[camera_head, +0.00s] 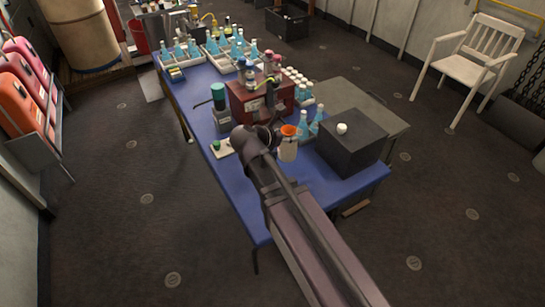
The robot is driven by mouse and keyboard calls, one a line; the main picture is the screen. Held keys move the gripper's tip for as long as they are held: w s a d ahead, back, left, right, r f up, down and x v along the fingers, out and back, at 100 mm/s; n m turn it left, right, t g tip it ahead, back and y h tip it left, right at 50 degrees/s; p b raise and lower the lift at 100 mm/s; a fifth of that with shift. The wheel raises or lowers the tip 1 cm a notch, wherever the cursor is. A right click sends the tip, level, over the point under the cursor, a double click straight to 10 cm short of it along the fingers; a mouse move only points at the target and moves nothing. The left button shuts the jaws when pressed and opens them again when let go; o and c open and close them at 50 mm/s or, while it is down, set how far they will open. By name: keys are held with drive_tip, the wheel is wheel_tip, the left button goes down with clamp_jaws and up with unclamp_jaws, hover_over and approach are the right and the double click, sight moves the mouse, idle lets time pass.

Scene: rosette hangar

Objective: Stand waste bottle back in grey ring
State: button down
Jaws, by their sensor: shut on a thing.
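A pale, translucent bottle with an orange cap (288,149), which I take for the waste bottle, is upright beside the end of my arm. My gripper (277,138) is small and dark here and is shut on this bottle near its top. The bottle is over the blue table (263,211), in front of the dark red box. I cannot tell whether its base touches the table. I cannot make out the grey ring; my arm and gripper cover part of that area.
A dark red box (249,104) with bottles on top stands behind the gripper. A black box (354,147) stands to the right, with blue flasks (316,121) between. A green-topped bottle (219,99) and a small green-button box (221,148) are left.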

sight(292, 148)
drive_tip(key=f+b, duration=0.1)
drive_tip(key=f, duration=0.1)
drive_tip(key=d+f+b, duration=0.1)
drive_tip(key=f+b, duration=0.2)
drive_tip(key=shift+d+f, duration=0.4)
drive_tip(key=shift+w, duration=0.1)
drive_tip(key=w+a+b, duration=0.1)
drive_tip(key=w+a, duration=0.2)
drive_tip(key=w, duration=0.3)
drive_tip(key=w+a+f, duration=0.1)
drive_tip(key=w+a, duration=0.2)
drive_tip(key=w, duration=0.4)
drive_tip(key=shift+a+f+b, duration=0.15)
drive_tip(key=shift+a+b, duration=0.25)
drive_tip(key=shift+w+a+f+b, duration=0.1)
drive_tip(key=shift+w+f+b, duration=0.1)
drive_tip(key=shift+f+b, duration=0.4)
drive_tip(key=shift+w+a+f+b, duration=0.1)
drive_tip(key=shift+w+f+b, duration=0.05)
drive_tip(key=shift+f+b, duration=0.5)
drive_tip(key=shift+w+a+f+b, duration=0.1)
drive_tip(key=shift+w+f+b, duration=0.1)
drive_tip(key=shift+f+b, duration=0.4)
drive_tip(key=shift+f, duration=0.2)
